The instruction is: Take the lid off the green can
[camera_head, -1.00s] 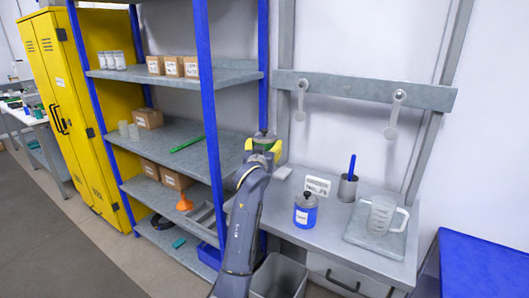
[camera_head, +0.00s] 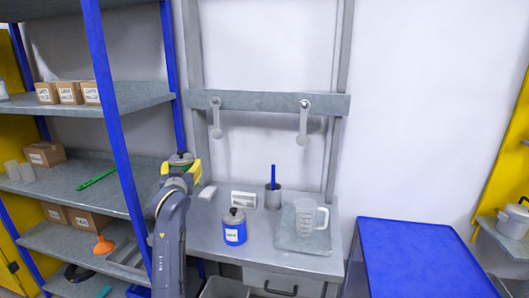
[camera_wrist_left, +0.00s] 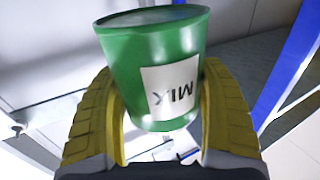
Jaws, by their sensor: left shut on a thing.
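The green can (camera_head: 181,166) is held upright by my left gripper (camera_head: 182,171), above the left end of the workbench. A grey lid (camera_head: 181,158) with a small knob shows on top of it in the head view. In the left wrist view, the green can (camera_wrist_left: 150,62) appears upside down, with a white MIX label, between the yellow fingers of my left gripper (camera_wrist_left: 160,115). The lid is not clearly visible there. My right gripper is not in view.
A blue shelf post (camera_head: 118,140) stands left. The bench's front middle is clear.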

